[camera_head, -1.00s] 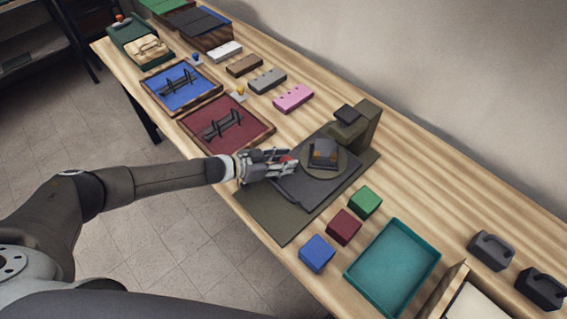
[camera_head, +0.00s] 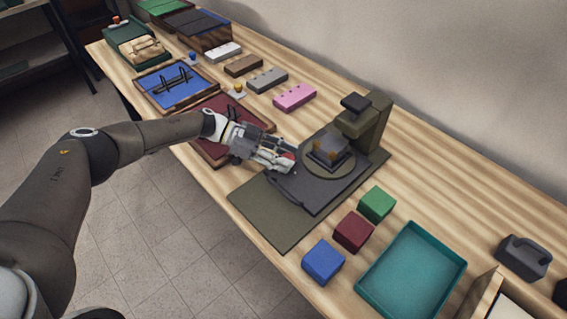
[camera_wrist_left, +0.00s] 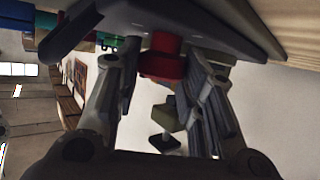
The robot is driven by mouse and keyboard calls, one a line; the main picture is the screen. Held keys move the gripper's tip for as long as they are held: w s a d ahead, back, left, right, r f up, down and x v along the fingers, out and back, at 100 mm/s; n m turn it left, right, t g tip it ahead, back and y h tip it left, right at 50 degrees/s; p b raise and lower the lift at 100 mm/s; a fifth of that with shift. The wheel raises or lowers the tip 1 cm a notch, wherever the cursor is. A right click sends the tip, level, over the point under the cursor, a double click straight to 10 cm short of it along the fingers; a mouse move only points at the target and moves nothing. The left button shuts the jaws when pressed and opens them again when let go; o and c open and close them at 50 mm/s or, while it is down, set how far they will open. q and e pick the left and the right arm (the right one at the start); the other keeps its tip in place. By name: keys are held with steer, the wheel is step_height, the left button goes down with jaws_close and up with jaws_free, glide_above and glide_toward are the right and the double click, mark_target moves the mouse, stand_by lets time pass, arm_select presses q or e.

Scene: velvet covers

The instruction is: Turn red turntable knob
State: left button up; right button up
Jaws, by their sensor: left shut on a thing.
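The red knob (camera_head: 289,157) is on the near left side of the dark turntable unit (camera_head: 318,195). My left gripper (camera_head: 282,160) is shut on the knob, with its fingers coming from the upper left. In the left wrist view, the red knob (camera_wrist_left: 162,58) sits between the two fingers, under the grey plate's edge. The round turntable (camera_head: 340,172) carries a dark block with brownish patches (camera_head: 328,147). The fingers hide part of the knob in the head view. My right gripper is not in view.
An olive stand (camera_head: 368,125) rises behind the turntable. Green (camera_head: 377,203), dark red (camera_head: 353,232) and blue (camera_head: 323,262) cubes and a teal tray (camera_head: 410,270) lie to the right. My left forearm passes over the dark red tray (camera_head: 258,118).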

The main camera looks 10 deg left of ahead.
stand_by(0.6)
arm_select(q)
steer(key=o, duration=1)
steer(key=shift+o, duration=0.2)
steer(key=v, duration=1.2)
steer(key=shift+w, duration=0.1)
